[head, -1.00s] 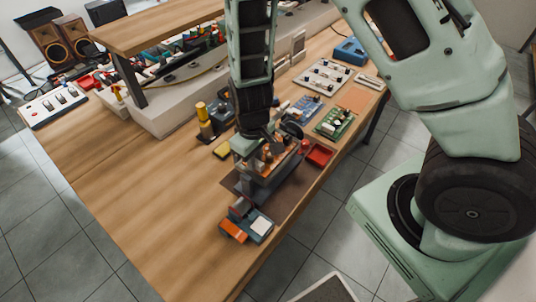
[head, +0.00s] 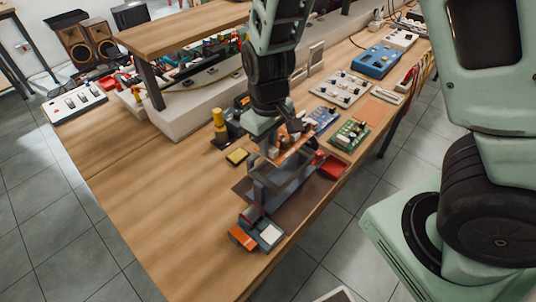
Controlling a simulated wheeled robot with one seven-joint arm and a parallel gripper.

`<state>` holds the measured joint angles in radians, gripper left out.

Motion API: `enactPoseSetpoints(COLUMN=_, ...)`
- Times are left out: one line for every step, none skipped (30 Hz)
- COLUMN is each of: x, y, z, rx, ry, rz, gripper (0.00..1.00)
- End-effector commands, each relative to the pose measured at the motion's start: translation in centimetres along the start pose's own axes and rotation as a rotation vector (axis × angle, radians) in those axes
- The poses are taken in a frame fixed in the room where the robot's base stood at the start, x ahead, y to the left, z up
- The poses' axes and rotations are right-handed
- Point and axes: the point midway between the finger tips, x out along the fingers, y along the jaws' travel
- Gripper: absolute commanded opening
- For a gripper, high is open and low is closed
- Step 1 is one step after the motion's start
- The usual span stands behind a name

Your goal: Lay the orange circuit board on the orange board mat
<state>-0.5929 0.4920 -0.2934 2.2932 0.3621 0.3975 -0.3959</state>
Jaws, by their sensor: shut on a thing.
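The orange circuit board (head: 294,148) is held by my gripper (head: 282,138), just above the grey board holder (head: 284,182). My gripper is shut on it, and the arm's end hides part of the board. The orange board mat (head: 374,110) lies flat and bare toward the table's right edge, behind the green circuit board. My gripper is apart from the mat, to its left and nearer the camera.
A green circuit board (head: 349,135) and a blue board (head: 324,119) lie between my gripper and the mat. A red tray (head: 333,167) stands right of the holder. A white panel (head: 341,88) and blue box (head: 377,61) are farther back.

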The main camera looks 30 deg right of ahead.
Motion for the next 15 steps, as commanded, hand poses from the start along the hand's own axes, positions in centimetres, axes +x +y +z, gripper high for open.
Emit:
enactPoseSetpoints(x=-0.6, y=0.0, z=-0.1, rx=-0.002, ry=0.004, rz=0.000, gripper=0.00)
enactPoseSetpoints(x=-0.9, y=0.0, z=-0.1, rx=-0.002, ry=0.002, rz=0.000, gripper=0.00)
enactPoseSetpoints(x=-1.2, y=0.0, z=0.0, rx=-0.001, ry=0.001, rz=0.000, gripper=0.00)
enactPoseSetpoints(x=-1.4, y=0.0, z=0.0, rx=0.000, ry=0.002, rz=0.000, gripper=0.00)
enactPoseSetpoints(x=-1.6, y=0.0, z=0.0, rx=0.000, ry=0.002, rz=0.000, gripper=0.00)
enactPoseSetpoints(x=-1.9, y=0.0, z=0.0, rx=0.000, ry=0.001, rz=0.000, gripper=0.00)
enactPoseSetpoints(x=-2.1, y=0.0, z=0.0, rx=0.000, ry=0.001, rz=0.001, gripper=0.00)
enactPoseSetpoints(x=-2.2, y=0.0, z=0.0, rx=-0.001, ry=0.001, rz=0.001, gripper=0.00)
enactPoseSetpoints(x=-2.5, y=0.0, z=0.0, rx=-0.001, ry=0.000, rz=0.001, gripper=0.00)
enactPoseSetpoints(x=-2.6, y=0.0, z=0.0, rx=-0.001, ry=0.000, rz=0.001, gripper=0.00)
enactPoseSetpoints(x=-2.8, y=0.0, z=0.0, rx=-0.001, ry=0.000, rz=0.001, gripper=0.00)
enactPoseSetpoints(x=-3.0, y=0.0, z=0.0, rx=-0.001, ry=0.000, rz=0.001, gripper=0.00)
enactPoseSetpoints(x=-3.1, y=0.0, z=0.0, rx=0.000, ry=0.000, rz=0.001, gripper=0.00)
enactPoseSetpoints(x=-3.2, y=0.1, z=0.0, rx=0.000, ry=0.000, rz=0.001, gripper=0.00)
enactPoseSetpoints(x=-3.4, y=0.1, z=0.0, rx=0.000, ry=0.000, rz=0.001, gripper=0.00)
